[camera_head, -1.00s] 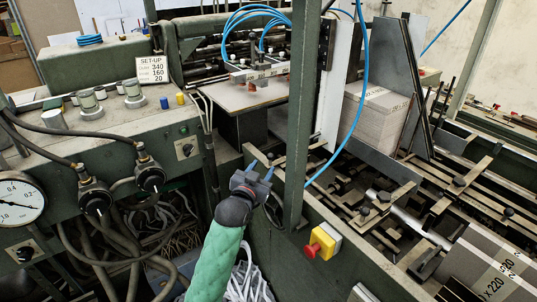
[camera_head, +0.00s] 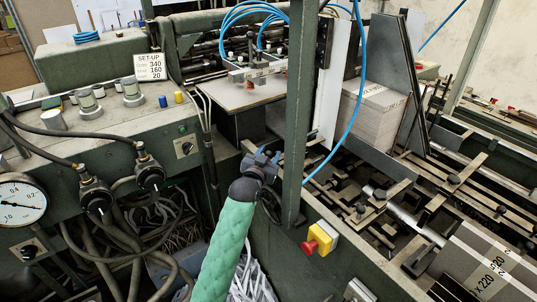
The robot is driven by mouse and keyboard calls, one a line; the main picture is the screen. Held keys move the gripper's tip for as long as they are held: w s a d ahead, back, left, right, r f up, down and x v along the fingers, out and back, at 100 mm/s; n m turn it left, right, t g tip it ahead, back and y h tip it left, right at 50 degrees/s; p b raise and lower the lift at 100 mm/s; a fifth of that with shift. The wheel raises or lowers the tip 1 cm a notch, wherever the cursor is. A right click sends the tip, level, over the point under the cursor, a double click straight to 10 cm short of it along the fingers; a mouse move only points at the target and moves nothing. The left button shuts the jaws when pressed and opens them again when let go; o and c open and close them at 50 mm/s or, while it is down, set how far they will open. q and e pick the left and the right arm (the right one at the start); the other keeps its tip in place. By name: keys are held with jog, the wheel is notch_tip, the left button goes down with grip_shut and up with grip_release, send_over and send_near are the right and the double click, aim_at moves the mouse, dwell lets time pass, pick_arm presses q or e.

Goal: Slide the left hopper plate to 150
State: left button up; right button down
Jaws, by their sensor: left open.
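My left gripper (camera_head: 267,155) is open, with its blue-grey fingers near the front edge of the machine frame, just left of the green upright post. Nothing shows between the fingers. A tall pale plate (camera_head: 337,75) stands upright behind the post, on the left side of a stack of grey boards (camera_head: 375,115). A dark grey upright plate (camera_head: 392,65) stands at the right side of this stack. My gripper is in front of and below both plates and apart from them. I cannot read any scale position for the plates. My right gripper is not in view.
A set-up card (camera_head: 150,67) reading 340, 160 and 20 stands on the left console. A red stop button on a yellow box (camera_head: 320,238) is right of my arm. The green post (camera_head: 297,110) and a blue hose (camera_head: 352,110) stand close to my gripper.

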aim_at(282, 156)
pick_arm(q)
jog(key=shift+c, duration=0.2)
